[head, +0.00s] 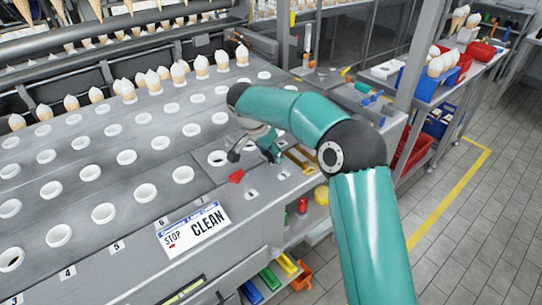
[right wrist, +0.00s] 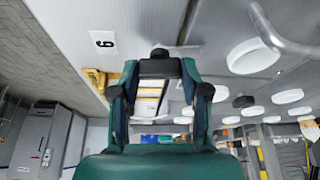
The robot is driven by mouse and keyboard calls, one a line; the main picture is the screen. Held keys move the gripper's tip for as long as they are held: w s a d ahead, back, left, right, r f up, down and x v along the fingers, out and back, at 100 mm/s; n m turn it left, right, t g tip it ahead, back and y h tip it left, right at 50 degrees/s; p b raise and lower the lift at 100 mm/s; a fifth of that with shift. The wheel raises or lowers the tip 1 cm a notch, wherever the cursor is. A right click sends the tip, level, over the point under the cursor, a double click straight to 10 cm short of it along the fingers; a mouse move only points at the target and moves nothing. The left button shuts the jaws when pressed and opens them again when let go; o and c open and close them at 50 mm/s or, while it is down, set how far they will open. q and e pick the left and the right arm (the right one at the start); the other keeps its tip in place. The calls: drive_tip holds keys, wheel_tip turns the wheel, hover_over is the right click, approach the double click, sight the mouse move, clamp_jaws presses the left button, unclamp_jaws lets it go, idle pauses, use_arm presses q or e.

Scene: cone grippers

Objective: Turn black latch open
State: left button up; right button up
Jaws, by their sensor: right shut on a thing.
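My teal right arm reaches in from the lower right in the head view. Its gripper (head: 257,152) is low over the grey machine top, beside a round opening. In the right wrist view the two fingers of the right gripper (right wrist: 160,76) stand either side of a black piece (right wrist: 160,67), which looks like the black latch, and are shut on it. In the head view the gripper and arm mostly hide the latch, so its angle cannot be told. My left gripper is not in view.
A red piece (head: 236,177) lies left of the gripper. A yellow frame (head: 300,160) is just right of it. Rows of white rings (head: 146,192) and several cones fill the machine top (head: 90,228). A STOP CLEAN sign (head: 195,231) is on the front edge.

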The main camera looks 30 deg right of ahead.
drive_tip(key=shift+f+n+t+b, duration=0.1)
drive_tip(key=shift+n+t+b, duration=0.4)
drive_tip(key=shift+n+b, duration=0.65)
drive_tip(key=shift+s+n+t+y+b, duration=0.1)
drive_tip(key=shift+n+t+y+b, duration=0.25)
drive_tip(key=shift+n, duration=0.6)
drive_tip(key=shift+d+n+t+b, duration=0.1)
drive_tip(key=shift+n+t+b, duration=0.2)
drive_tip(key=shift+n, duration=0.6)
drive_tip(key=shift+r+n+y, duration=0.2)
drive_tip(key=shift+n+y, duration=0.25)
drive_tip(key=shift+n, duration=0.45)
drive_tip(key=n+t+y, duration=0.1)
drive_tip(key=n, duration=0.1)
drive_tip(key=shift+d+r+n, duration=0.1)
drive_tip(key=shift+n, duration=0.3)
drive_tip(key=shift+n+y+p, duration=0.8)
drive_tip(key=shift+n+p, duration=0.2)
drive_tip(key=shift+n, duration=1.2)
drive_tip(key=o, duration=1.1)
